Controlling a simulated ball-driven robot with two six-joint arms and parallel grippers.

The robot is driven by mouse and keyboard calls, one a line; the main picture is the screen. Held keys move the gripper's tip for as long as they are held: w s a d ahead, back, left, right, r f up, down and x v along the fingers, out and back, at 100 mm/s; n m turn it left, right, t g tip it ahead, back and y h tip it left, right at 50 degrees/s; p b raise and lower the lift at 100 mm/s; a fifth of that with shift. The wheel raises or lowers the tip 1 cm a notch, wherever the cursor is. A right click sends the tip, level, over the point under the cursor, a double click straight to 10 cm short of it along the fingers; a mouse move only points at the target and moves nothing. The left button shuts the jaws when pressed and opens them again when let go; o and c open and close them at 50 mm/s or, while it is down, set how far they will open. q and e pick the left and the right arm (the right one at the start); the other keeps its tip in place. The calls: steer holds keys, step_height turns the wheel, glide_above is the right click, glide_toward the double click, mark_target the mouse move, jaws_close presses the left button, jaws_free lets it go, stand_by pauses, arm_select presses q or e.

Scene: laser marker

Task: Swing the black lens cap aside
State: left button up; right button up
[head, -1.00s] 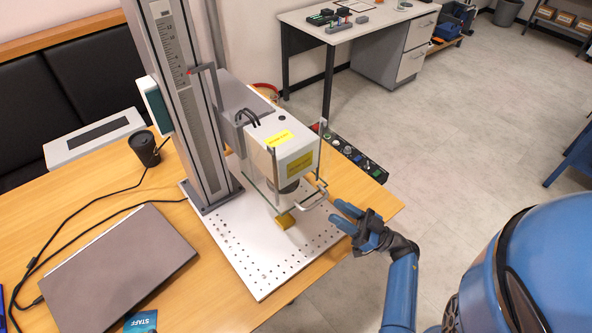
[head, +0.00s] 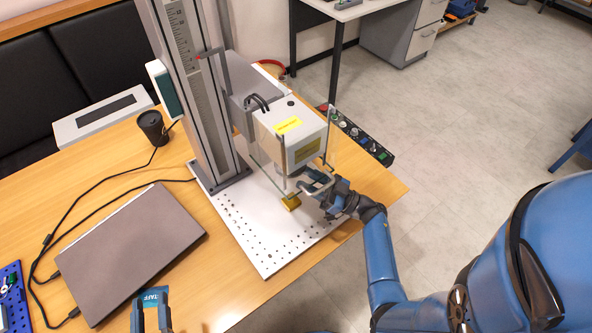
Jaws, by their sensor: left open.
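The white laser head (head: 292,138) with yellow labels hangs from the column above the perforated base plate (head: 240,225). Clear guard panels and a metal handle (head: 322,187) are at its lower front. The black lens cap is not clearly distinguishable; dark shapes under the head blend with my gripper. My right gripper (head: 314,182) reaches in from the right, its fingers at the handle and just under the head. Whether it grips anything is unclear. My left gripper (head: 151,308) is open at the bottom left, above the table by the STAFF card (head: 153,294).
A yellow block (head: 291,203) sits on the base plate below the head. A closed laptop (head: 130,253), cables and a black cup (head: 152,127) are on the table (head: 80,175). A blue board (head: 12,290) is at the left edge.

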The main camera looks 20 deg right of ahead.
steer(key=shift+p+x, duration=0.35)
steer(key=shift+x, duration=1.8)
steer(key=shift+r, duration=0.1)
steer(key=shift+c, duration=0.3)
jaws_close()
